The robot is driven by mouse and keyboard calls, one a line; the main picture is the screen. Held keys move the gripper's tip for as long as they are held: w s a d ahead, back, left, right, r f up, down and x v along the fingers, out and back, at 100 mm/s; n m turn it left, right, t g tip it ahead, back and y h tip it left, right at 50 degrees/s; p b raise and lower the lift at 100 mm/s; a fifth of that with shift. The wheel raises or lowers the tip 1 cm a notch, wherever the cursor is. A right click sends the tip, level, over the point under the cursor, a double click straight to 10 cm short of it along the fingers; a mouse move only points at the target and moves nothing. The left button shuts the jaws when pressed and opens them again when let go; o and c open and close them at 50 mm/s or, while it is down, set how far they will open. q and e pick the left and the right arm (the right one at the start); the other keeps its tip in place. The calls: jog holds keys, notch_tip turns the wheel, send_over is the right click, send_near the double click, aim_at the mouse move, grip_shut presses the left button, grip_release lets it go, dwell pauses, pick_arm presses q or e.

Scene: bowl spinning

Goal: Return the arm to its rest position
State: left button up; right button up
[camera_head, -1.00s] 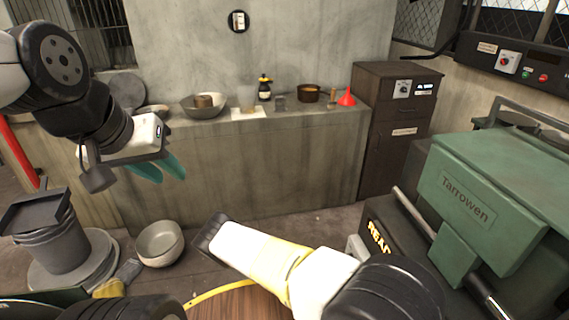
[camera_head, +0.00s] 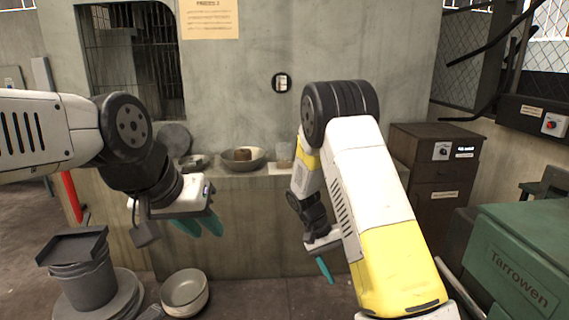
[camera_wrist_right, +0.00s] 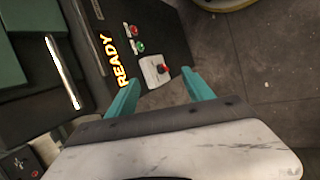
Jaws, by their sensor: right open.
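My right arm is raised and bent in the middle of the head view. Its gripper (camera_head: 325,268) hangs in front of the concrete counter, with a teal finger pointing down. In the right wrist view the two teal fingers of the right gripper (camera_wrist_right: 162,92) are spread apart with nothing between them. My left gripper (camera_head: 200,226) hangs at the left of the head view, above the floor and right of the grey bucket. Its two teal fingers show close together, with no object visible in them; the angle hides how far apart they are.
A green machine (camera_head: 525,262) stands at the right; its panel with READY lettering (camera_wrist_right: 122,62) shows in the right wrist view. The concrete counter (camera_head: 260,225) carries bowls (camera_head: 243,165). Stacked bowls (camera_head: 185,290) and a grey bucket (camera_head: 82,282) stand at lower left.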

jog(key=s+r+t+y, duration=0.2)
jog(key=s+r, duration=0.4)
jog(key=r, duration=0.3)
jog(key=s+a+r+n+t+y, duration=0.1)
jog(key=s+r+t+y, duration=0.2)
jog(key=s+r, duration=0.3)
jog(key=s+a+r+n+t+y, duration=0.1)
jog(key=s+r+t, duration=0.3)
jog(key=r, duration=0.9)
jog(key=shift+s+r+y, duration=0.2)
jog(key=shift+s+y, duration=0.6)
jog(key=shift+s, duration=0.65)
